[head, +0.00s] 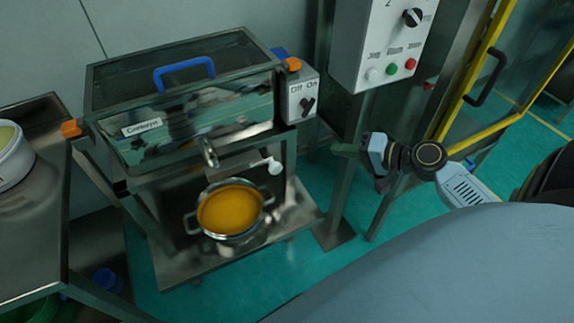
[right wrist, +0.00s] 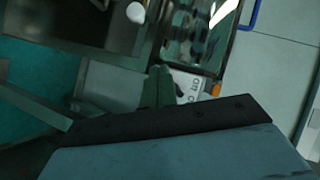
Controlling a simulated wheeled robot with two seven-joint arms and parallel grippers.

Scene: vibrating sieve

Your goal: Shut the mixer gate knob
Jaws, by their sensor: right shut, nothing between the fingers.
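The mixer (head: 180,100) is a metal box with a clear lid, a blue handle and a label on its front. The knob also shows at the top of the right wrist view (right wrist: 136,12). My right gripper (head: 338,149) is shut and empty, to the right of the knob and apart from it. Its dark green fingertips show in the right wrist view (right wrist: 157,82). My left gripper is not in view.
A pot of orange material (head: 230,210) stands on the shelf below the spout. An off/on switch box (head: 302,97) is fixed at the mixer's right. A grey control box (head: 375,50) on a post stands behind my right gripper. A steel table (head: 40,210) is at left.

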